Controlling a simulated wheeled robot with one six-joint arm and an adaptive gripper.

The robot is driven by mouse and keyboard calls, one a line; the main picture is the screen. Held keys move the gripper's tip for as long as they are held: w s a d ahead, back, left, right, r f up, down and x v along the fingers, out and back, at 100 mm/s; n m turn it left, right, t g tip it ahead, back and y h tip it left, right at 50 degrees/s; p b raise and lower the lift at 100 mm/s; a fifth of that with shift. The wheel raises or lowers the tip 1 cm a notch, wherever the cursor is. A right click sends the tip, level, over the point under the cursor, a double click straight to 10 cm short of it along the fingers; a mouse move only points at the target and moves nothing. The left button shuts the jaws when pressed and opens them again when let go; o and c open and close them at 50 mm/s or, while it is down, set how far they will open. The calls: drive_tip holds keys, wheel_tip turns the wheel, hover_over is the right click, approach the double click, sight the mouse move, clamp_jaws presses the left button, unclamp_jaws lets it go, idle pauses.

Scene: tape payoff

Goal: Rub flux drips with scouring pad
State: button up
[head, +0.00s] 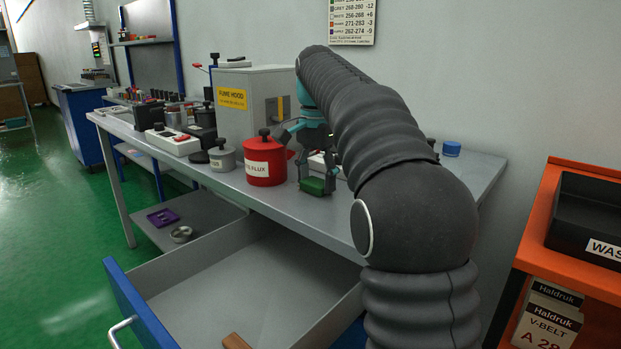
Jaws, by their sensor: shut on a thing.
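The green scouring pad (313,186) is low at the front edge of the grey bench (408,197), just right of the red flux pot (264,160). My gripper (315,176) is shut on the pad and points down. I cannot tell whether the pad touches the bench top or hangs just above it. I cannot make out any flux drips; the area behind my gripper and arm is hidden.
A grey drawer (240,285) with a blue front stands open below the bench. A grey pot (222,157) and a fume hood box (250,97) are left of and behind the red pot. An orange shelf (575,180) with a black bin (590,215) is at the right.

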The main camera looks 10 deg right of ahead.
sight(301, 193)
drive_tip(key=shift+w+d+f, duration=0.1)
drive_tip(key=shift+w+d, duration=0.55)
drive_tip(key=shift+d, duration=0.25)
drive_tip(key=shift+w+d+f, duration=0.1)
drive_tip(key=shift+w+d, duration=0.5)
drive_tip(key=shift+d, duration=0.3)
drive_tip(key=shift+w+a, duration=0.55)
drive_tip(key=shift+w, duration=0.35)
drive_tip(key=shift+s+a+r, duration=0.1)
drive_tip(key=shift+s+a, duration=0.4)
drive_tip(key=shift+a, duration=0.25)
drive_tip(key=shift+s+a, duration=0.5)
drive_tip(key=shift+a, duration=0.25)
drive_tip(key=shift+s+a+b, duration=0.3)
drive_tip(key=shift+s+a, duration=0.2)
drive_tip(key=shift+a, duration=0.2)
drive_tip(key=shift+s+a+b, duration=0.25)
drive_tip(key=shift+s+a, duration=0.25)
drive_tip(key=shift+a, duration=0.2)
drive_tip(key=shift+w+a+p, duration=0.6)
drive_tip(key=shift+w, duration=0.3)
drive_tip(key=shift+w+d, duration=0.45)
drive_tip(key=shift+d, duration=0.25)
drive_tip(key=shift+w+d, duration=0.45)
drive_tip(key=shift+d, duration=0.2)
drive_tip(key=shift+w+d, duration=0.55)
drive_tip(key=shift+d, duration=0.25)
drive_tip(key=shift+w+d, duration=0.5)
drive_tip(key=shift+d, duration=0.25)
